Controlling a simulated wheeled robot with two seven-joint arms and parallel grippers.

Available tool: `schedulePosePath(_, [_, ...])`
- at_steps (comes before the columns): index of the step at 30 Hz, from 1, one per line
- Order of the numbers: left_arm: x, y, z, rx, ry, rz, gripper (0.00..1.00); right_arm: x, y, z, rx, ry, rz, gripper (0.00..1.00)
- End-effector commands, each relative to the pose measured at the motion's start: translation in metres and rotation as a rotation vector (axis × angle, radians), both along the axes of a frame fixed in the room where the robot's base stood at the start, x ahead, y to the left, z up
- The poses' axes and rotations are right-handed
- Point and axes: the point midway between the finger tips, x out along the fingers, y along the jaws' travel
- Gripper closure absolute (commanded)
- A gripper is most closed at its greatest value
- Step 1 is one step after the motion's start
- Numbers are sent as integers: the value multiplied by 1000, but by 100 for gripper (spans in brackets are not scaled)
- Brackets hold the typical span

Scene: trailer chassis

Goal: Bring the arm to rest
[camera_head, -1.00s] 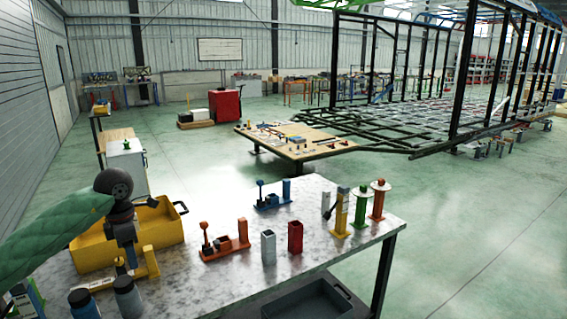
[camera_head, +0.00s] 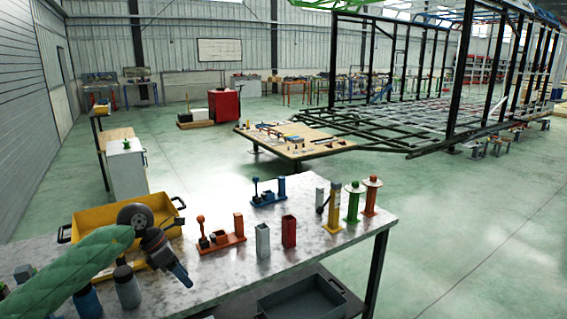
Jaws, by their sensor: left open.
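My left arm (camera_head: 75,275), in a green padded sleeve, reaches in from the lower left over the metal table (camera_head: 330,245). My left gripper (camera_head: 186,281) is at its end, jaws open, pointing down and to the right. It is over the table's near left part, to the right of two dark-capped bottles (camera_head: 127,289), and seems empty. My dark round wrist part covers part of the yellow bin (camera_head: 92,217) behind it. My right gripper is not in view.
An orange fixture (camera_head: 222,243), a blue fixture (camera_head: 268,194), a grey cup (camera_head: 262,241), a red cup (camera_head: 289,231) and a yellow post (camera_head: 333,212) stand right of my gripper. A dark tray (camera_head: 300,300) is below the tabletop. The table's front middle is clear.

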Motion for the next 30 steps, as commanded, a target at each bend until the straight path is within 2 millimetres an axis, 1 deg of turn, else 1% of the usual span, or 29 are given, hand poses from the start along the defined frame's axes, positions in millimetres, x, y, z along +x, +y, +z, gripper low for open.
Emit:
schedulePosePath(1, [-3,-18,-10,-75,13,8,51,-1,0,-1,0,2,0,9])
schedulePosePath(2, [-4,-30,-14,-128,20,18,51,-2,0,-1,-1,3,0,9])
schedulePosePath(3, [-5,-47,-19,-206,30,34,51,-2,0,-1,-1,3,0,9])
schedulePosePath(4, [-6,-59,-22,-267,40,49,51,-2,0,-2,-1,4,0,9])
schedulePosePath(6, [-8,-86,-28,-416,66,95,51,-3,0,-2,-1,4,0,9])
schedulePosePath(9, [-9,-118,-33,-622,115,180,51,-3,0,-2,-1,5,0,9])
schedulePosePath(12, [-8,-141,-36,-820,171,291,51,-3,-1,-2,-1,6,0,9])
schedulePosePath(15, [-3,-154,-41,-1005,235,425,51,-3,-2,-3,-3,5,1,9])
schedulePosePath(17, [1,-158,-46,-1110,278,517,51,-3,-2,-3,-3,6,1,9])
schedulePosePath(20, [8,-157,-60,-1271,354,688,51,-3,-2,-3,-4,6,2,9])
schedulePosePath(23, [15,-149,-82,-1412,433,881,51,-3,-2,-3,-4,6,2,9])
schedulePosePath(26, [18,-136,-114,-1530,518,1095,51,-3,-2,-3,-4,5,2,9])
schedulePosePath(29, [15,-120,-155,-1621,604,1328,51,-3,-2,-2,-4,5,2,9])
schedulePosePath(30, [12,-112,-174,-1649,638,1429,51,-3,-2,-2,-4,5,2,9])
